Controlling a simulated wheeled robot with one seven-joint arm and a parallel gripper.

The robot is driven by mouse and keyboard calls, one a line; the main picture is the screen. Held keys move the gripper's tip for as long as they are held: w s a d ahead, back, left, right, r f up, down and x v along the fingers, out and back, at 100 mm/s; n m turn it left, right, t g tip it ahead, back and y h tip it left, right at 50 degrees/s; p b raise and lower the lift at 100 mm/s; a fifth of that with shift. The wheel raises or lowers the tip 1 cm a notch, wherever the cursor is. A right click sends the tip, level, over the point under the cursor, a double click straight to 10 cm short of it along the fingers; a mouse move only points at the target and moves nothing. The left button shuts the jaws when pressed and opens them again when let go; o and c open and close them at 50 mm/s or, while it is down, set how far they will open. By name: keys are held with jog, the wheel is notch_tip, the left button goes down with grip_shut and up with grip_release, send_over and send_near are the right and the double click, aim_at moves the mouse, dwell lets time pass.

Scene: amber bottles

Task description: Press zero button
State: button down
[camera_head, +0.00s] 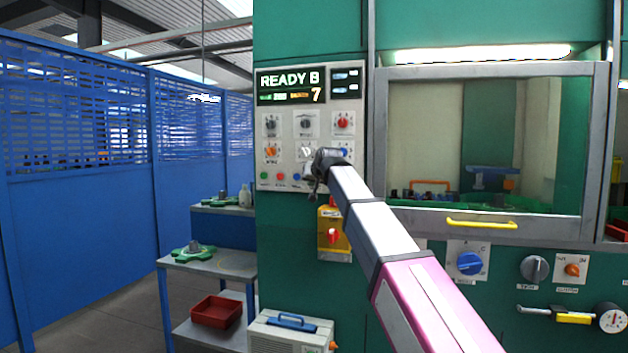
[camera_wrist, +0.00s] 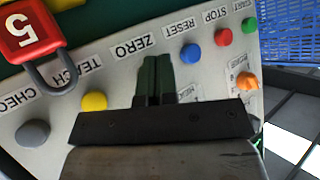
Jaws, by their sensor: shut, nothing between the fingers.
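In the wrist view the ZERO label (camera_wrist: 133,47) shows upside down, between the RESET label (camera_wrist: 180,28) and the TEACH label (camera_wrist: 78,75). My gripper (camera_wrist: 156,60) is shut and empty, its dark green fingers just beside the ZERO label. The ZERO button is hidden behind the fingers; I cannot tell whether they touch it. In the head view my gripper (camera_head: 314,183) is at the panel's lower right, largely hidden by my wrist.
A blue button (camera_wrist: 190,54) and a yellow button (camera_wrist: 94,101) flank the fingers. A red padlock (camera_wrist: 30,35) marked 5 hangs near the TEACH label. An orange knob (camera_wrist: 247,81) is at right. A windowed door (camera_head: 480,221) lies right of my arm.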

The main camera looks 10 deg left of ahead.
jog(key=shift+w, duration=0.1)
jog(key=shift+w, duration=0.35)
jog(key=shift+w+d, duration=0.1)
jog(key=shift+w, duration=0.35)
dwell(0.8)
jog(key=shift+s, duration=0.9)
jog(key=shift+s, duration=0.1)
jog(key=shift+s+a, duration=0.15)
jog(key=shift+s, duration=1.05)
jog(key=shift+s+a, duration=0.15)
jog(key=shift+s, duration=1.05)
